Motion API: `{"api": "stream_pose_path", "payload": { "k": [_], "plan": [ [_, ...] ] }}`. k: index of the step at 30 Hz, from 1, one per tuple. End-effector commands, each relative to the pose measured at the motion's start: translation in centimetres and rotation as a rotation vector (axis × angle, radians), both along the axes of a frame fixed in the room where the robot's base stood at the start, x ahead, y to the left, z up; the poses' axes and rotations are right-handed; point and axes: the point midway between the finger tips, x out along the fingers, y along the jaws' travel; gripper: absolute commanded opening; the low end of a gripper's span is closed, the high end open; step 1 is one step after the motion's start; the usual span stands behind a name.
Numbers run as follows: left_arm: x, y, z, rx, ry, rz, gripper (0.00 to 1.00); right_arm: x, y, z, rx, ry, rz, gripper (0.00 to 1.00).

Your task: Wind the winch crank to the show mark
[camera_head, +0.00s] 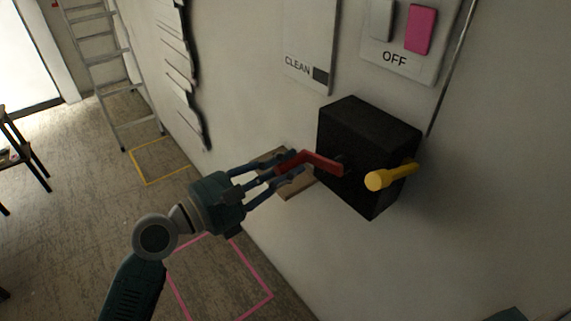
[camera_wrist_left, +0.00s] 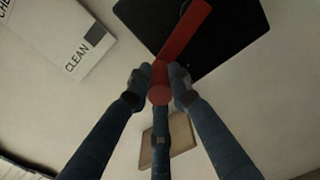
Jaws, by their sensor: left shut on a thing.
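The winch is a black box (camera_head: 352,140) on the wall, also at the top of the left wrist view (camera_wrist_left: 225,35). Its red crank (camera_head: 322,160) sticks out from the front and points left, towards my gripper. A yellow peg (camera_head: 378,180) stands out at the box's right side. My left gripper (camera_head: 284,168) is shut on the crank's red handle; the left wrist view shows the fingers on both sides of the handle (camera_wrist_left: 159,94). I cannot make out a show mark.
A wooden block (camera_head: 298,187) sits on the wall behind my fingers. A "CLEAN" sign (camera_head: 306,45) and an "OFF" panel with a pink switch (camera_head: 420,29) are above. A ladder (camera_head: 100,60) stands far left. Pink (camera_head: 262,272) and yellow (camera_head: 147,184) outlines mark the floor.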

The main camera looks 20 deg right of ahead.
Motion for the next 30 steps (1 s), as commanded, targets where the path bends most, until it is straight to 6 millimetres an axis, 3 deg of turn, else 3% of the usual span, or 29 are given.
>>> {"api": "stream_pose_path", "payload": {
  "k": [18,30],
  "plan": [
    [-1.6,-0.6,-2.6,-0.134,0.386,-0.001,0.00,0.4,-0.5,8.2,-0.005,-0.006,0.002,0.40],
    [-3.2,-1.2,-4.4,-0.220,0.620,-0.004,0.00,0.4,-0.6,11.7,-0.006,-0.006,0.001,0.40]
  ]
}}
